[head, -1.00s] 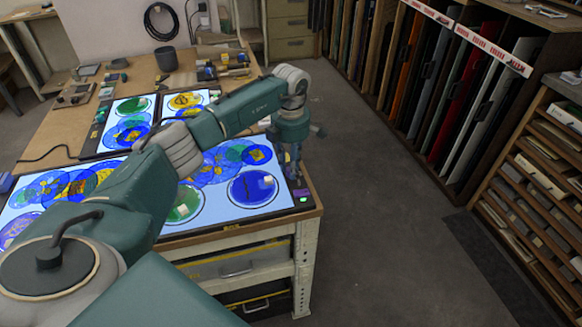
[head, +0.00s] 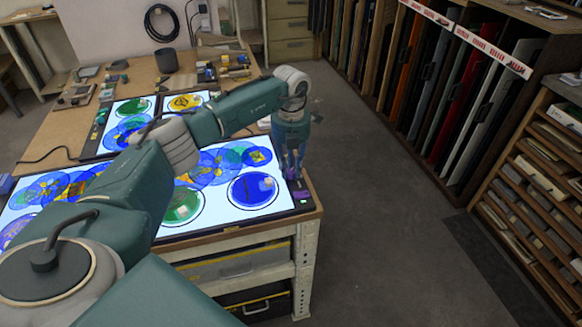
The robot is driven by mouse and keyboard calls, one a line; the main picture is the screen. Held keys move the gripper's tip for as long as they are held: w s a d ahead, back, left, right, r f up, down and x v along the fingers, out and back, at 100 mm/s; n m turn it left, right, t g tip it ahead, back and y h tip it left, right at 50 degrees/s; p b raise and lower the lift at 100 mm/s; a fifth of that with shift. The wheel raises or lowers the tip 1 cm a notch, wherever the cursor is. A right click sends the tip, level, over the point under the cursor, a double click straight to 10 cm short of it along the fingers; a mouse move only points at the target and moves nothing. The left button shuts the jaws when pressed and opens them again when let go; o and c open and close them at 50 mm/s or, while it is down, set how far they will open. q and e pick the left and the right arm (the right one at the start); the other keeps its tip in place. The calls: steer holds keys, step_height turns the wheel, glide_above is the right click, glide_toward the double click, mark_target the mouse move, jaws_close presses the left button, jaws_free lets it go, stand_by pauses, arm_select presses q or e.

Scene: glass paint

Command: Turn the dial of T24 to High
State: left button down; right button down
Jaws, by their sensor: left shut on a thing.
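The large lit light panel (head: 225,212) lies flat on the near part of the workbench, with blue, green and yellow glass discs on it. A dark control strip runs along its right edge, with a small purple block (head: 300,195) and a green-lit spot (head: 302,204). My left gripper (head: 293,176) points down at this strip, just behind the purple block. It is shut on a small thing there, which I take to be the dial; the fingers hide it. No T24 label or dial marking is readable. My right gripper is not in view.
Two smaller lit panels (head: 127,120) lie further back, with a dark cup (head: 166,60) and tools behind them. My left arm passes over the large panel. Racks of glass sheets (head: 455,95) stand at right; the floor between is clear.

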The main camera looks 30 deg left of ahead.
mark_target(291, 171)
arm_select(q)
steer(key=shift+s+n, duration=0.1)
steer(key=shift+n, duration=0.5)
steer(key=c, duration=1.5)
jaws_free()
step_height(291, 171, up, 12)
